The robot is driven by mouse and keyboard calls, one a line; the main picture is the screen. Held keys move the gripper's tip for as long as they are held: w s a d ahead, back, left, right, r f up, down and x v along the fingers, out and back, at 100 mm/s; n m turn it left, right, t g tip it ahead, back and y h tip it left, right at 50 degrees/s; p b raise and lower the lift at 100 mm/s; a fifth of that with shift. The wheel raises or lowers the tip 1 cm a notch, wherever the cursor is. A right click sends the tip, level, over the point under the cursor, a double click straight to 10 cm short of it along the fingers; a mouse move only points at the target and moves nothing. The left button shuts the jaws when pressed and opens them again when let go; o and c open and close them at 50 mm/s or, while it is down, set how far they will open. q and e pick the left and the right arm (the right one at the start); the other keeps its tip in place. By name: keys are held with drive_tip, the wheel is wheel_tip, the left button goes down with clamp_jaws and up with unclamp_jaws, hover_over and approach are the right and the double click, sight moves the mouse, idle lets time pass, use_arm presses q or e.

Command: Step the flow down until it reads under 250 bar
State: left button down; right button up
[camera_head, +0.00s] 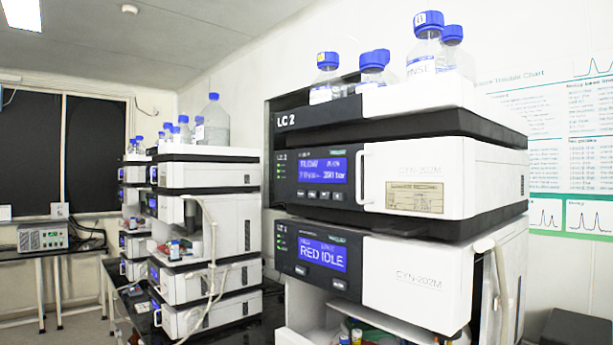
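The LC 2 stack (400,190) stands close on the right. Its upper module has a lit blue display (323,171). The top line seems to say FLOW with a small blurred value. The lower line ends in "bar", with a number like 290 or 390 that I cannot read surely. A row of small dark buttons (320,194) sits under this display; their labels are too small to read. The module below has another blue display (321,254) with large text reading "RED IDLE". Neither of my grippers is in view.
Blue-capped bottles (426,50) stand on top of the LC 2 stack. More instrument stacks (205,175) stand on the left bench. A grey box (43,237) sits on a table at the far left. A pale tube (497,260) hangs at the stack's right side.

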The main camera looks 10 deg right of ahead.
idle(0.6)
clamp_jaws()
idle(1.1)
